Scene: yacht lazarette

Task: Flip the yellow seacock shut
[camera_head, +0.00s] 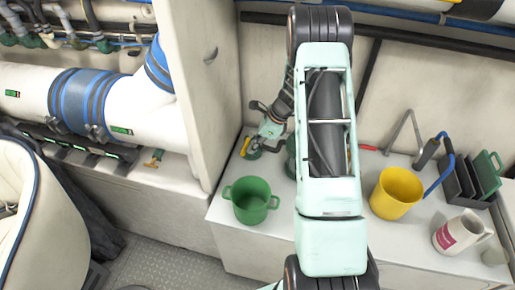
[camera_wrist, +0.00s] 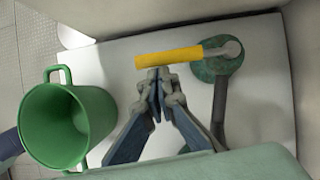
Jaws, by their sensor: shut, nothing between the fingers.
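The yellow seacock lever (camera_head: 246,146) sits on a green valve body (camera_head: 254,154) on the white bench top, beside the tall panel. In the wrist view the yellow lever (camera_wrist: 168,57) lies nearly level, pointing left from the green body (camera_wrist: 217,66). My gripper (camera_head: 262,140) is shut and empty. In the wrist view its fingertips (camera_wrist: 157,78) are just below the lever's left half in the picture. I cannot tell whether they touch it. My arm hides part of the bench to the right of the valve.
A green two-handled pot (camera_head: 250,201) stands close to the seacock, and it also shows in the wrist view (camera_wrist: 66,124). A yellow bucket (camera_head: 396,193), a white jug (camera_head: 458,232) and a dark rack (camera_head: 470,178) stand to the right. A red handle (camera_head: 368,147) lies behind my arm.

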